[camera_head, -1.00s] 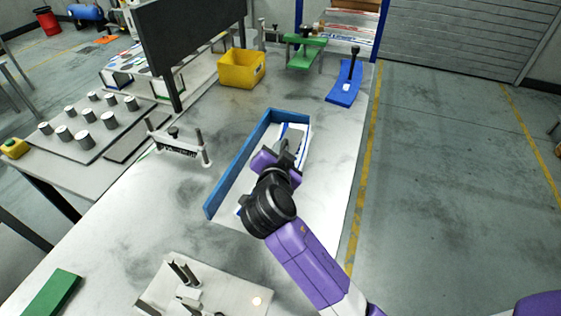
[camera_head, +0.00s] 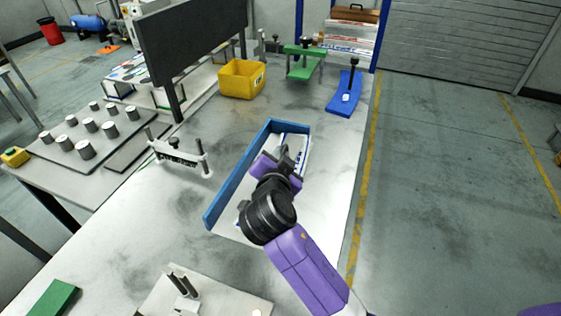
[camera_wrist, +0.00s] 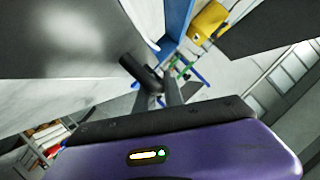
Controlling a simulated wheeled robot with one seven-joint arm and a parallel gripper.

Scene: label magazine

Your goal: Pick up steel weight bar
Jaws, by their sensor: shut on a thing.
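My gripper (camera_head: 287,157) is above the blue-walled tray (camera_head: 240,172) on the white table. It also shows in the wrist view (camera_wrist: 160,92), its two dark fingers closed on a dark round piece, which I take to be part of the steel weight bar (camera_wrist: 138,70). In the head view my gripper and wrist hide most of the bar. White and blue sheets (camera_head: 302,146) show in the tray beyond my gripper. A large smooth grey surface (camera_wrist: 60,40) fills the upper left of the wrist view; I cannot tell whether it belongs to the bar.
A yellow bin (camera_head: 241,80), a green stand (camera_head: 304,62) and a blue piece with a dark knob (camera_head: 345,98) stand farther back. A white fixture with posts (camera_head: 180,155) is left of the tray. A white plate with posts (camera_head: 215,295) is in front.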

